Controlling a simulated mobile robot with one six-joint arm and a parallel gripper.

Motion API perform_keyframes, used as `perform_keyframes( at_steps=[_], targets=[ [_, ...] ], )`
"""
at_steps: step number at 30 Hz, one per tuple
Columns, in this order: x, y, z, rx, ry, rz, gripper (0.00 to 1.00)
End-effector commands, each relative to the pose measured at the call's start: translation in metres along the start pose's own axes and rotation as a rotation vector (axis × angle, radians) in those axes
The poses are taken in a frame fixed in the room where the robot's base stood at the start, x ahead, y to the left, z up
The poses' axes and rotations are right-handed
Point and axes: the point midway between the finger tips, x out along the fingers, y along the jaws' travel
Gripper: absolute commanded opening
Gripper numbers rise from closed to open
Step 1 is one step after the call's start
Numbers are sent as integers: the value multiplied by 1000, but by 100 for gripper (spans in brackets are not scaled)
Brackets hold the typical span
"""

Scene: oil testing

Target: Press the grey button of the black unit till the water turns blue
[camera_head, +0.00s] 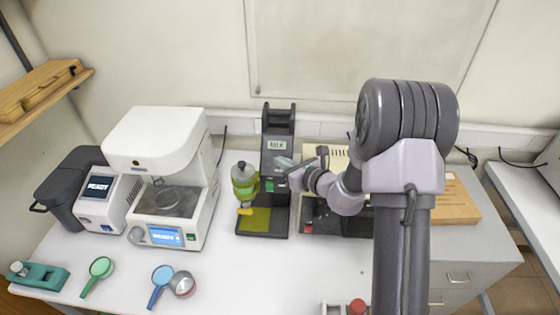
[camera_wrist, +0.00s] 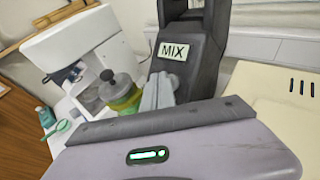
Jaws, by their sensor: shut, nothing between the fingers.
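The black unit (camera_head: 279,123) stands on the white table near the wall, with a "MIX" label on its upright. It also shows in the wrist view (camera_wrist: 205,42). My gripper (camera_head: 281,164) is shut and empty, its tips at the front of the upright, just below the label. In the wrist view the grey fingers (camera_wrist: 158,94) are together in front of the unit; I cannot tell whether they touch it. I cannot make out the grey button. A grey-capped bottle (camera_head: 244,183) with yellow-green liquid is at the unit's left side; no blue shows in it.
A white machine (camera_head: 160,140) with a blue screen stands to the left. A smaller "READY" unit (camera_head: 107,204) is beyond it. Green (camera_head: 98,272) and blue (camera_head: 161,280) handled tools lie at the front. A beige device (camera_wrist: 285,95) stands close on the right.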

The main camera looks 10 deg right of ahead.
Motion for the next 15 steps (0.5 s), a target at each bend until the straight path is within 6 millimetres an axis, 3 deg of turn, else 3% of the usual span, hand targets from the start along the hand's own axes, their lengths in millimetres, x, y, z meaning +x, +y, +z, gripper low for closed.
perform_keyframes(
  at_steps=[15],
  targets=[
    [-11,8,10,0,-1,0,0]
  ],
)
